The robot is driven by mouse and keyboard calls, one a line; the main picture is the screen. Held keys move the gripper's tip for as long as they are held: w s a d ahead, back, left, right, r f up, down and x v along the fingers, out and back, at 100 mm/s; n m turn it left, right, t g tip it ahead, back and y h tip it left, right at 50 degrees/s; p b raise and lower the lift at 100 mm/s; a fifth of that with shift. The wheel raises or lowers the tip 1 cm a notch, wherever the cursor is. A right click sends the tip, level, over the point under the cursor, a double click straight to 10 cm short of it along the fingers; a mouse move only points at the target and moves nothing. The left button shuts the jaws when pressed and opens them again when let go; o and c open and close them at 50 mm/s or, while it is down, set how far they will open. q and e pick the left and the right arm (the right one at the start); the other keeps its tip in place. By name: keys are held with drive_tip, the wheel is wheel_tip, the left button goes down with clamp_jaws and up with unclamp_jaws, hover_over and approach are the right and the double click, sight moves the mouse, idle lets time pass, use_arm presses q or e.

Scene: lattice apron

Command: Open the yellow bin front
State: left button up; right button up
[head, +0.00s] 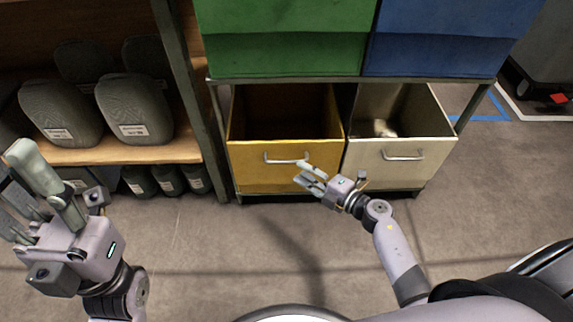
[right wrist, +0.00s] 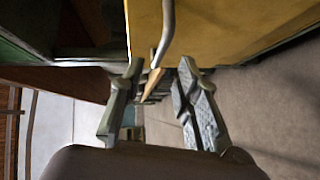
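The yellow bin (head: 250,152) sits low in the rack, with its dark inside visible above its front panel. Its pale bar handle (head: 280,160) runs across the upper part of the front. My right gripper (head: 306,173) is open at the right end of this handle. In the right wrist view, the handle (right wrist: 167,30) reaches down between the two spread fingertips (right wrist: 161,66), and no grip on it shows. The yellow front (right wrist: 220,25) fills the upper part of that view. My left gripper (head: 18,180) is open and empty at the left, far from the bin.
A cream bin (head: 400,172) with a handle stands right beside the yellow one, something pale inside. Green (head: 285,55) and blue (head: 435,50) bins are above. A shelf (head: 170,150) with grey containers stands left. The floor (head: 220,250) in front is clear.

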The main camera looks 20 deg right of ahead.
sight(287, 161)
drive_tip(key=b+x, duration=0.2)
drive_tip(key=x, duration=0.5)
drive_tip(key=shift+w+a, duration=0.1)
drive_tip(key=shift+w, duration=0.1)
drive_tip(key=shift+c, duration=0.4)
clamp_jaws()
